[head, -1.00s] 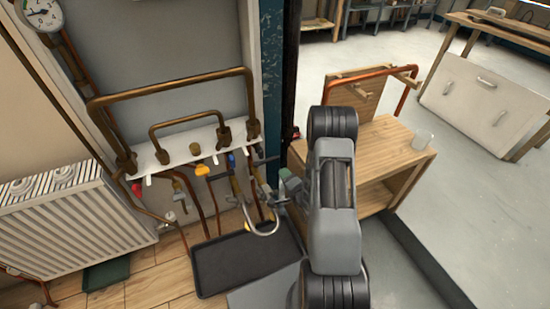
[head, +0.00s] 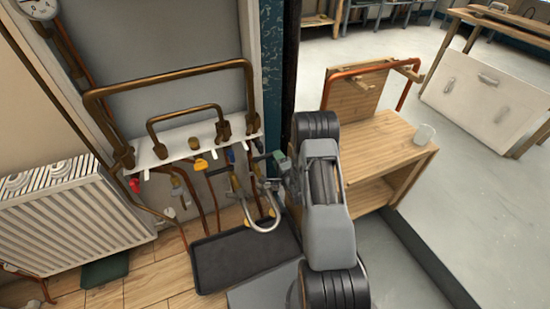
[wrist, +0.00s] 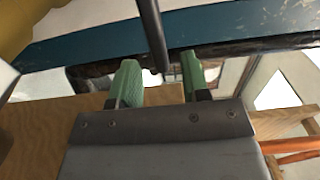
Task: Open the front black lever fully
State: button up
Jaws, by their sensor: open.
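A dark, slim bar (wrist: 152,35), apparently the black lever, comes down from the top of the wrist view. Its lower end lies between or just in front of my gripper's green fingers. My gripper (wrist: 158,82) is open, with a finger on each side of the bar; I cannot tell whether either one touches it. In the head view my gripper (head: 277,163) is at the right end of the valve row, beside the blue door post. My own arm and wrist partly hide this spot, so the lever's angle is unclear there.
Left along the copper pipework (head: 170,78) are a yellow lever (head: 201,164) and a red handle (head: 134,184). A black tray (head: 240,258) lies below. A white radiator (head: 60,220) stands left. A wooden bench (head: 385,145) with a clear cup (head: 424,136) stands right.

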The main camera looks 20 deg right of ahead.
jog(key=shift+w, duration=1.35)
jog(key=shift+c, duration=0.2)
grip_shut()
